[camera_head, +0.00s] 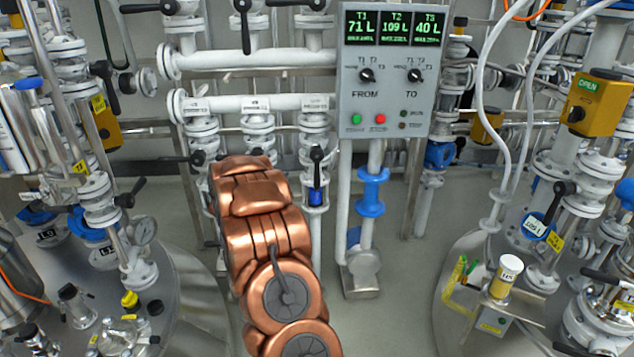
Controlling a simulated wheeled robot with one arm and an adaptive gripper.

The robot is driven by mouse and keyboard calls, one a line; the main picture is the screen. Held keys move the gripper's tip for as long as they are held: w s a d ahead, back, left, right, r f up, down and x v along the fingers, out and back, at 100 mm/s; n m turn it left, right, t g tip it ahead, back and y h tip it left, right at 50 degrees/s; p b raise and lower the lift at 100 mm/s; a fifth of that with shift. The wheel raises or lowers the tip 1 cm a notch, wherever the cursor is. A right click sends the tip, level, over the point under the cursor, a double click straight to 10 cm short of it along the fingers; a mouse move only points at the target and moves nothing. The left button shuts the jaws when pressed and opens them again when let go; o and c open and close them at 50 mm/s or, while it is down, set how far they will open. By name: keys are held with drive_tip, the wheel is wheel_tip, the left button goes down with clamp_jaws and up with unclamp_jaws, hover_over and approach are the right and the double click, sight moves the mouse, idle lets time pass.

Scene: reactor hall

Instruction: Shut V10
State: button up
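I cannot read a V10 label anywhere, so I cannot tell which valve is V10. Several hand valves show. One with an upright black lever (317,157) and a blue body (316,197) stands just right of my copper-coloured arm. On the right, a valve with a black lever (562,190) has a blue-rimmed white tag (536,225) and a yellow tag (555,241). On the left, a yellow tag (79,167) hangs by another valve. My arm rises from the bottom middle toward the white pipes. My gripper is not visible; the arm hides part of the pipework behind it.
A grey control panel (387,95) shows T1 71 L, T2 109 L and T3 40 L. A yellow actuator reading OPEN (597,102) is at upper right. Steel vessel tops stand at left (185,290) and right (450,320).

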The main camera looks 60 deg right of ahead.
sight(315, 175)
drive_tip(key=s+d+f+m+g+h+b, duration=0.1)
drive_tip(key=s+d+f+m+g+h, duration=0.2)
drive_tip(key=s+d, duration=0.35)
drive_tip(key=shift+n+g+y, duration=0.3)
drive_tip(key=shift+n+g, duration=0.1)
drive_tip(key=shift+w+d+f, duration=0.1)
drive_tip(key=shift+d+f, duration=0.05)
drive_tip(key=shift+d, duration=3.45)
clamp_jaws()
